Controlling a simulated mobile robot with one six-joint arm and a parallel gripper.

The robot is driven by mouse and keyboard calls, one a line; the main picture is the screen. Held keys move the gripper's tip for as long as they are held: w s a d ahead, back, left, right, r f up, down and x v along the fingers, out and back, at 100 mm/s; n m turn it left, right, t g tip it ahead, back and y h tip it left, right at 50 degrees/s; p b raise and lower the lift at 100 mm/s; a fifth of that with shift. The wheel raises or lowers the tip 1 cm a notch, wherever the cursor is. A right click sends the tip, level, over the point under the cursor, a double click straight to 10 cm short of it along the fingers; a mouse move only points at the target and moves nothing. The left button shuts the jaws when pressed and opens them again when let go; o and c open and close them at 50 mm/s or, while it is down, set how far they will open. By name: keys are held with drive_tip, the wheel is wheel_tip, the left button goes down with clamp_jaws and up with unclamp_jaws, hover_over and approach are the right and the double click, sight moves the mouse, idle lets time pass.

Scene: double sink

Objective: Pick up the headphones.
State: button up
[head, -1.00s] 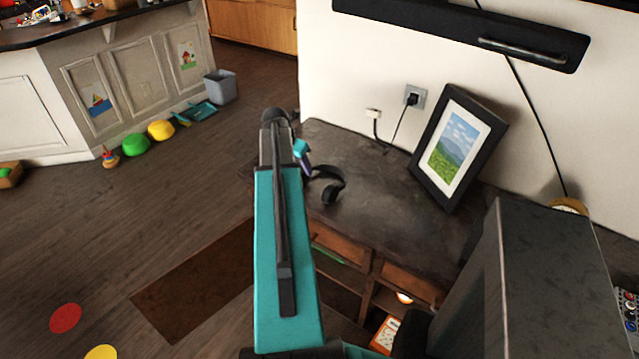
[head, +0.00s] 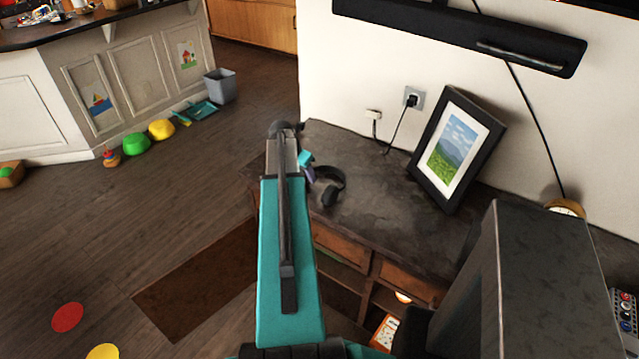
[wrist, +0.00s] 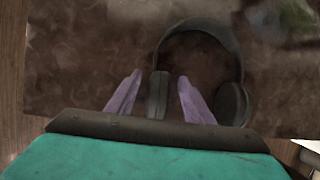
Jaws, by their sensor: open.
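The black headphones (head: 332,186) lie on the dark top of the low cabinet (head: 385,225), near its left end. In the wrist view the headphones (wrist: 203,27) show their band arching at the top and an ear cup at each side. My gripper (wrist: 157,88) is open, with its two purple fingers apart. The left ear cup (wrist: 158,95) appears between the fingers in that view, and the right cup is outside them. I cannot tell how far the fingers are above the surface. In the head view my arm hides most of the gripper (head: 308,173).
A framed picture (head: 455,150) leans near the wall on the cabinet's back. A dark grey box-like body (head: 545,280) stands at the right. A plug and cable (head: 411,100) are on the wall. The cabinet top around the headphones is mostly clear.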

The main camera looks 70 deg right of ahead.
drive_tip(key=shift+d+f, duration=0.1)
drive_tip(key=shift+f, duration=0.2)
idle(0.4)
clamp_jaws()
drive_tip(key=shift+r, duration=0.15)
drive_tip(key=shift+r+b, duration=0.55)
drive_tip(key=shift+r, duration=0.65)
drive_tip(key=a+r+b, duration=0.2)
drive_tip(key=a+b, duration=0.1)
drive_tip(key=a, duration=1.3)
drive_tip(key=shift+w+r, duration=0.15)
drive_tip(key=shift+w, duration=0.1)
